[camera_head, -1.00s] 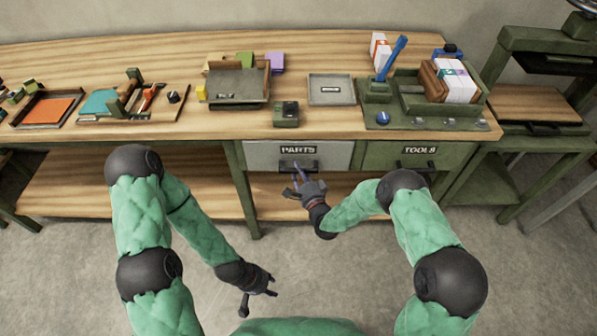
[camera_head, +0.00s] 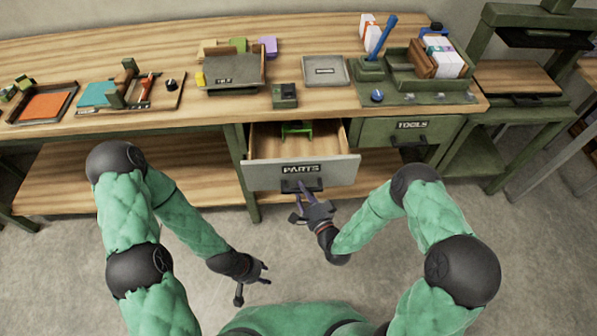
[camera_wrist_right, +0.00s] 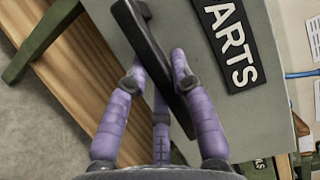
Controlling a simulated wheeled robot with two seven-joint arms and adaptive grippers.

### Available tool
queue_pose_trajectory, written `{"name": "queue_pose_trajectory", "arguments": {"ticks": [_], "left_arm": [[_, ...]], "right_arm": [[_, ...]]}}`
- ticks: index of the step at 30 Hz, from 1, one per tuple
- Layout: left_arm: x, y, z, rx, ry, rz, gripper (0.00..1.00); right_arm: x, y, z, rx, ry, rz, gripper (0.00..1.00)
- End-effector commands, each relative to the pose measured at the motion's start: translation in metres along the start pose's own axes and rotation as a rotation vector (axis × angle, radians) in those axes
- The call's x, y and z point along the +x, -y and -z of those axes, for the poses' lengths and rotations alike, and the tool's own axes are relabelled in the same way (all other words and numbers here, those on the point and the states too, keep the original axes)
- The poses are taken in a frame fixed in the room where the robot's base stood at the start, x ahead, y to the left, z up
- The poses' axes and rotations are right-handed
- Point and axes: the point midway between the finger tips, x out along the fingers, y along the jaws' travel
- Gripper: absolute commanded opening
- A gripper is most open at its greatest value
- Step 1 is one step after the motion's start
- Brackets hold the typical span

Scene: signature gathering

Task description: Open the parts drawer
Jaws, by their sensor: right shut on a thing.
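The parts drawer (camera_head: 255,176) has a grey front with a "PARTS" label and is pulled out from under the bench, showing its wooden inside. A green bracket-like object (camera_head: 297,129) lies at the back of the drawer. My right gripper (camera_head: 304,195) is at the dark drawer handle (camera_head: 290,187). In the right wrist view, the purple fingers of my right gripper (camera_wrist_right: 160,75) are shut around the dark bar handle (camera_wrist_right: 143,40). My left gripper (camera_head: 256,283) hangs low over the floor, away from the bench; its fingers are too small to judge.
The closed green tools drawer (camera_head: 385,129) is to the right of the parts drawer. The bench top (camera_head: 200,112) holds trays, a small dark box (camera_head: 285,96) and a green station with a blue handle (camera_head: 383,36). The floor in front is clear.

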Motion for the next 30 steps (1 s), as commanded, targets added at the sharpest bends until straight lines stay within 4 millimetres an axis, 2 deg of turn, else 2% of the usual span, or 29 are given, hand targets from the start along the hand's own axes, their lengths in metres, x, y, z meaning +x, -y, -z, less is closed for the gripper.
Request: {"name": "queue_pose_trajectory", "arguments": {"ticks": [1,6,12,19,30], "left_arm": [[-0.002,-0.001,0.0,0.0,0.0,0.0,0.4],[-0.004,-0.001,0.0,0.0,0.0,0.0,0.4],[-0.005,-0.002,0.0,0.0,0.0,0.0,0.4],[-0.005,-0.002,-0.001,0.0,0.001,0.0,0.4],[-0.005,-0.002,0.0,0.0,0.0,0.0,0.4]], "right_arm": [[-0.013,-0.001,-0.006,0.005,0.002,-0.006,0.0],[-0.046,-0.001,-0.02,0.004,0.001,-0.005,0.0],[-0.072,-0.001,-0.03,0.003,0.001,-0.003,0.0],[-0.085,-0.001,-0.036,0.001,0.002,-0.002,0.0],[-0.086,-0.001,-0.036,0.001,0.001,-0.002,0.0]]}}
